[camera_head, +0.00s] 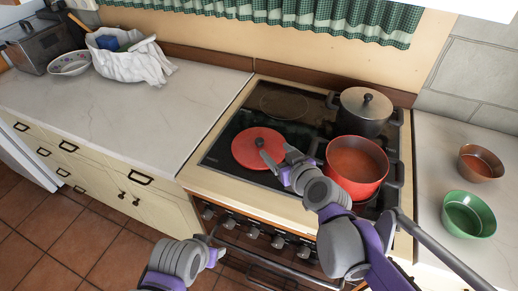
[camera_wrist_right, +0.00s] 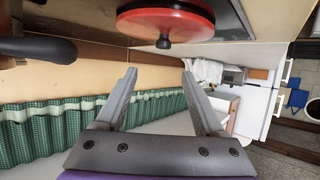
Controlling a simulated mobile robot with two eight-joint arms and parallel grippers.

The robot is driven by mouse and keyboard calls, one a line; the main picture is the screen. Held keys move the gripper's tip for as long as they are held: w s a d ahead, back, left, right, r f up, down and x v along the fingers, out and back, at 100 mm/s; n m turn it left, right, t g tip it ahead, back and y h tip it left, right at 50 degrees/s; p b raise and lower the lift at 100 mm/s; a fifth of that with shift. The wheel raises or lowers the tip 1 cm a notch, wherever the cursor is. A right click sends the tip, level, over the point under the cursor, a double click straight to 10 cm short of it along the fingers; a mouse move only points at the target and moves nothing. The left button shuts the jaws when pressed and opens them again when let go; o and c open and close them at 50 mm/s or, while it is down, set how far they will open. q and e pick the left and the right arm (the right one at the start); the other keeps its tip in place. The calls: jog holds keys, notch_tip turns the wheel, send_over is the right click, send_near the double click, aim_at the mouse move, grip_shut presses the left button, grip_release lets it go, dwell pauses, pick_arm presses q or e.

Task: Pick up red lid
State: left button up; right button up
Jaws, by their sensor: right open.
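The red lid (camera_head: 244,150) lies flat on the left part of the black cooktop, with a dark knob in its middle. It also shows at the top of the right wrist view (camera_wrist_right: 150,24), with its knob toward the gripper. My right gripper (camera_head: 276,156) is at the lid's right side in the head view, covering a little of its edge. In the right wrist view its fingers (camera_wrist_right: 158,72) are apart with nothing between them, and the lid is beyond the tips. My left gripper (camera_head: 215,252) is low in front of the stove, its finger gap unclear.
An open red pot (camera_head: 356,168) stands right of my right gripper, with a dark lidded pot (camera_head: 364,110) behind it. A green bowl (camera_head: 468,214) and a brown bowl (camera_head: 481,163) sit on the right counter. The left counter (camera_head: 150,118) is mostly clear.

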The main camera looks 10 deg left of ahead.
aim_at(260, 141)
jog(key=x, duration=0.5)
jog(key=shift+w+f+b, duration=0.1)
jog(key=shift+b, duration=0.2)
jog(key=shift+s+f+x, duration=0.15)
jog(key=shift+f+x, duration=0.05)
jog(key=shift+x, duration=1.15)
jog(key=shift+s+f+x, duration=0.15)
jog(key=shift+x, duration=1.25)
jog(key=shift+a, duration=0.1)
grip_shut()
